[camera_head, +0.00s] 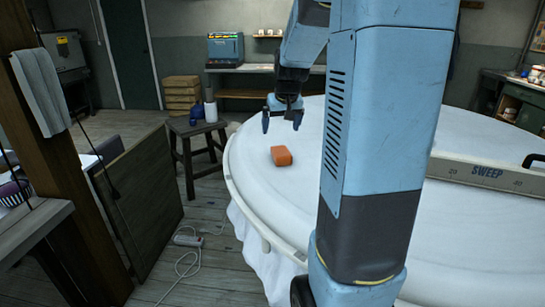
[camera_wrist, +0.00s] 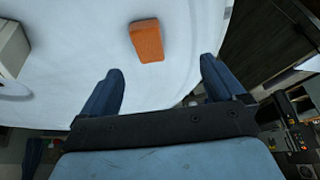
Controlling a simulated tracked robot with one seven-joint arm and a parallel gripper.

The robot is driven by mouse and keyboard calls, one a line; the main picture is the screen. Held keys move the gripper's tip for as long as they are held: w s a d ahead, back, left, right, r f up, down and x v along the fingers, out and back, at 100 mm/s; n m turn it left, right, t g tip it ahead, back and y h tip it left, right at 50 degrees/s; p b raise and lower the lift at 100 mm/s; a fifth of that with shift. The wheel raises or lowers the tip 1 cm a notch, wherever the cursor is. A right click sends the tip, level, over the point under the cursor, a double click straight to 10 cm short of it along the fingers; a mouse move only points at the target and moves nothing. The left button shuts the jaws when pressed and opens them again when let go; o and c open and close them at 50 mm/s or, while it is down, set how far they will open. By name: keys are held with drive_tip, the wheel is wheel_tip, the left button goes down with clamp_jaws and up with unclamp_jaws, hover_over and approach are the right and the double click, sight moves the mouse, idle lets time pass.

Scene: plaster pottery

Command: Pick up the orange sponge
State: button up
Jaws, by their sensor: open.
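The orange sponge (camera_head: 281,156) is a small block lying on the round white table (camera_head: 258,190), near its left edge in the head view. In the wrist view the sponge (camera_wrist: 147,41) lies beyond the fingertips, between their lines and closer to the left finger. My gripper (camera_head: 283,122) is open and empty, with its blue fingers apart. It appears above the table and behind the sponge in the head view; it also shows in the wrist view (camera_wrist: 162,75). The fingers do not touch the sponge.
A long bar marked SWEEP (camera_head: 487,172) crosses the table at the right. A wooden stool (camera_head: 190,135) with bottles stands left of the table. A wooden panel (camera_head: 140,195) leans further left. The white surface around the sponge is clear.

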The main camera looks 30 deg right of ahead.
sight(282, 152)
drive_tip(key=w+d+f, duration=0.1)
drive_tip(key=w+f, duration=0.1)
drive_tip(key=f, duration=0.1)
drive_tip(key=w+d+f, duration=0.1)
drive_tip(key=f, duration=0.3)
drive_tip(key=w+d+f, duration=0.2)
drive_tip(key=f, duration=0.1)
drive_tip(key=shift+w+f, duration=0.2)
drive_tip(key=shift+w, duration=0.1)
drive_tip(key=shift+x, duration=2.55)
drive_tip(key=shift+d, duration=0.2)
drive_tip(key=c, duration=1)
